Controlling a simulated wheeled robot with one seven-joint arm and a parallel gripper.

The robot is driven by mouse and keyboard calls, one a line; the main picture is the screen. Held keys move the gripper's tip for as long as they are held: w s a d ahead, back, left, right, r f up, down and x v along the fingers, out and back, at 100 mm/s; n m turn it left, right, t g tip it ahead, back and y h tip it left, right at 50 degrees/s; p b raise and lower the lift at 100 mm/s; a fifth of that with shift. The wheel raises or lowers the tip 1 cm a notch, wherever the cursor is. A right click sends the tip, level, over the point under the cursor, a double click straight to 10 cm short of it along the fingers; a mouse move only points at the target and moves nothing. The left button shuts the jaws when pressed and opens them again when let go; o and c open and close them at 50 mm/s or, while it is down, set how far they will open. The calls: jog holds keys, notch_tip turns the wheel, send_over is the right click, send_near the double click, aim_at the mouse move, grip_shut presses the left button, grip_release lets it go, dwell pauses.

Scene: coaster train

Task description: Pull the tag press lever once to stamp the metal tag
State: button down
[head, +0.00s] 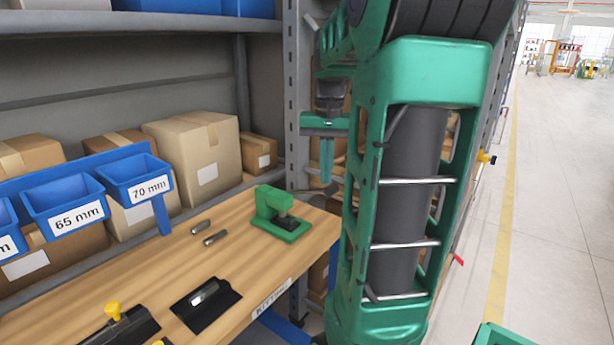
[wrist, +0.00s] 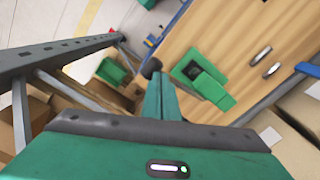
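The green tag press (head: 272,205) stands on the wooden bench near its right end, with a black part (head: 286,222) low on its front. The press also shows in the wrist view (wrist: 212,88), right of my fingers. I cannot make out its lever clearly. My gripper (head: 326,178) hangs in the air above and to the right of the press, fingers down and close together. In the wrist view my gripper (wrist: 158,80) looks shut, and a dark round knob (wrist: 151,67) shows by the fingertips. I cannot tell what the knob belongs to or whether I touch it.
Two small grey metal pieces (head: 208,233) lie left of the press. A black plate (head: 205,305) with a shiny piece lies at the bench front. Blue bins (head: 135,180) and cardboard boxes (head: 195,150) stand behind. A metal shelf post (head: 291,95) rises near my gripper.

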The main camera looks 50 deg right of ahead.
aim_at(330, 187)
jog(key=shift+f, duration=0.1)
jog(key=shift+s+f, duration=0.25)
jog(key=shift+f, duration=0.35)
jog(key=shift+s+f, duration=0.2)
jog(key=shift+f, duration=0.5)
jog(key=shift+s+f, duration=0.25)
jog(key=shift+f, duration=0.3)
notch_tip(330, 187, up, 13)
dwell(1.6)
dwell(0.5)
